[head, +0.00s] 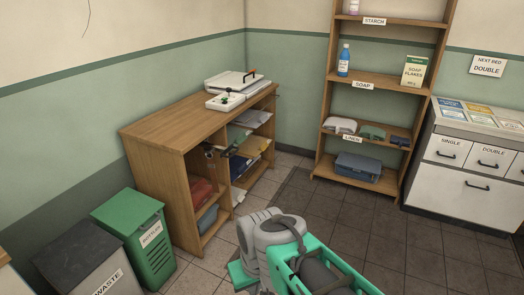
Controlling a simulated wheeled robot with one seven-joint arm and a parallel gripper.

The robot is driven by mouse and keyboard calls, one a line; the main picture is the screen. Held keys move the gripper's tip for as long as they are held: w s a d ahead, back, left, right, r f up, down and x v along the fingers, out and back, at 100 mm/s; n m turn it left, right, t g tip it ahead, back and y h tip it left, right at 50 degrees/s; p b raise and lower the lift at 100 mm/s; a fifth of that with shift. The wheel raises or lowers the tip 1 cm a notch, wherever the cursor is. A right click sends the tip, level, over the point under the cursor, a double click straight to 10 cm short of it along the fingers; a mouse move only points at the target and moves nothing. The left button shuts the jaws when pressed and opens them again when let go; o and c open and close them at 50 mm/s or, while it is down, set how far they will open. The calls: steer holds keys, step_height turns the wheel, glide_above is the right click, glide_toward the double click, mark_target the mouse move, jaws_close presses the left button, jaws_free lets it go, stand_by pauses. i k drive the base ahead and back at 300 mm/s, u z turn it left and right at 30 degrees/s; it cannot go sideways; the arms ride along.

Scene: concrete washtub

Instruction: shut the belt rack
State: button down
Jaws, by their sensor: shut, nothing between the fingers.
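A wooden cabinet (150,138) with open compartments stands against the left wall in the head view. Small dark shapes (209,152) hang near the top of its front compartment; they may be the belt rack, but they are too small to tell, and I cannot see how far out the rack stands. My arm crosses the bottom middle of the view, in front of the cabinet's lower right. My gripper's fingertips do not show.
Red (202,192) and blue-grey items lie in the cabinet's lower shelves. A green bin (115,216) and a grey waste bin (75,262) stand at left. A wooden shelf unit (322,125) and white drawers (465,198) stand at right. Tiled floor between is clear.

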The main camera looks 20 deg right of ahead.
mark_target(224, 151)
steer(key=z, duration=0.3)
steer(key=i, duration=1.7)
steer(key=u, duration=0.95)
